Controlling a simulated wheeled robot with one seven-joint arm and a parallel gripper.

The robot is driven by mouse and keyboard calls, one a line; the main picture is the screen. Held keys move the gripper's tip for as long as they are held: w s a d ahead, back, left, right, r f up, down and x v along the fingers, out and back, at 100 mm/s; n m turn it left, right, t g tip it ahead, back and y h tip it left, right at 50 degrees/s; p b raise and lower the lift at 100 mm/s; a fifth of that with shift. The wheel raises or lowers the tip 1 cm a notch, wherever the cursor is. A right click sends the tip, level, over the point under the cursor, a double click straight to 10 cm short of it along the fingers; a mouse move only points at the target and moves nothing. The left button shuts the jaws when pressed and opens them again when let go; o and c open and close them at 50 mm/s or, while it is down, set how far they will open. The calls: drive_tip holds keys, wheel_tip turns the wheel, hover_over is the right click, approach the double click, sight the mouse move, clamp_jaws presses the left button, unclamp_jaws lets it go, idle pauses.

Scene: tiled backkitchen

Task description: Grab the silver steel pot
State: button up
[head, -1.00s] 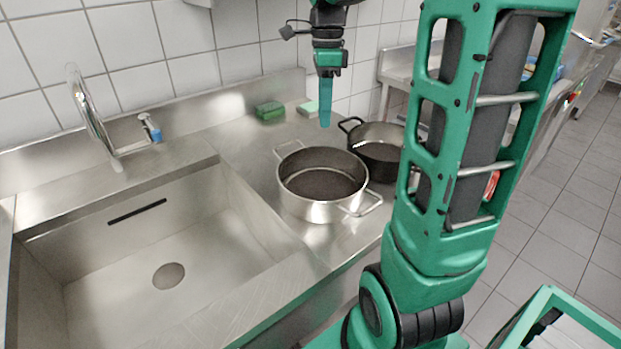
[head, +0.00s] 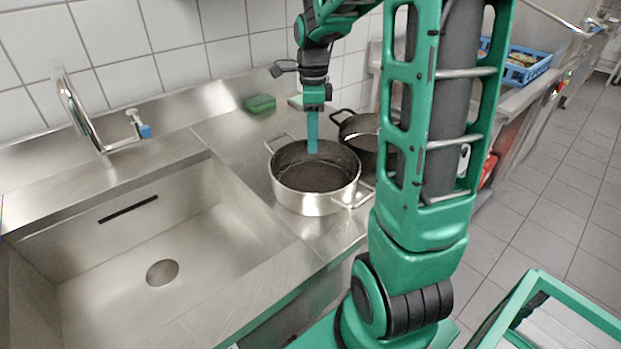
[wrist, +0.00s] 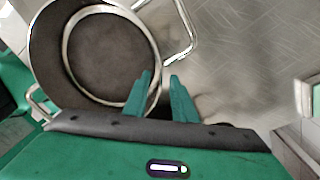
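The silver steel pot (head: 315,202) stands upright on the steel counter right of the sink, with a wire loop handle on either side. It also shows in the wrist view (wrist: 50,65), at upper left, with an empty dark inside. My gripper (head: 312,150) points down, its tips overlapping the pot's far part in the head view. In the wrist view my gripper (wrist: 160,75) is open, with a narrow gap. Its left finger overlaps the pot's near rim and its right finger lies over the counter outside. I cannot tell whether they touch the rim.
A darker pot (head: 350,128) stands just behind and right, partly hidden by my arm. A blue crate (head: 525,66) sits at far right.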

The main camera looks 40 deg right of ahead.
drive_tip(key=shift+f, duration=0.35)
drive_tip(key=shift+c, duration=0.3)
clamp_jaws()
idle(1.0)
